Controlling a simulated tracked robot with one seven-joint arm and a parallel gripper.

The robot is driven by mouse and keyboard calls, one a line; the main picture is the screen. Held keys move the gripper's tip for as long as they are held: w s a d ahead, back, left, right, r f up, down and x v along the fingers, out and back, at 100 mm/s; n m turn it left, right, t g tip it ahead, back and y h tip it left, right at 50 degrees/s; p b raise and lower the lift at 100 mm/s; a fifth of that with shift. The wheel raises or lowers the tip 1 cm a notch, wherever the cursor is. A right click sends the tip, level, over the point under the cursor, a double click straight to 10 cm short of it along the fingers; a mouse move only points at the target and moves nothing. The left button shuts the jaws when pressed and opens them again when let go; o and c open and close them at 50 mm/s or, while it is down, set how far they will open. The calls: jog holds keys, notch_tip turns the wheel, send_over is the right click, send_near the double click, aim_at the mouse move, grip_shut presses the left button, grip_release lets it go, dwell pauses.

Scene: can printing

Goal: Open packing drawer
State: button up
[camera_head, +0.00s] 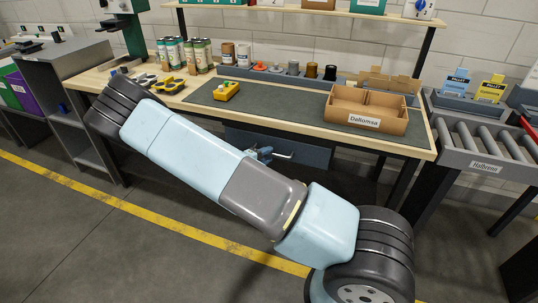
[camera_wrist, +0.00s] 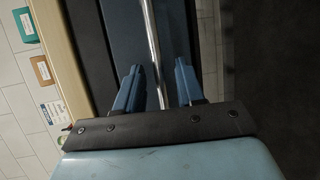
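The packing drawer (camera_head: 308,150) is a dark blue front under the workbench top, partly hidden by my arm. It looks shut, with no gap seen along its upper edge. Its metal bar handle (camera_head: 284,156) shows just right of my gripper (camera_head: 264,153), which is small and partly hidden behind my arm. In the wrist view, my gripper (camera_wrist: 159,66) has its two blue fingers apart.
A roller conveyor (camera_head: 485,142) stands at right and a grey cabinet (camera_head: 62,62) at left. Floor in front is clear apart from my arm.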

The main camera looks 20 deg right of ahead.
jog(key=shift+x, duration=1.2)
grip_shut()
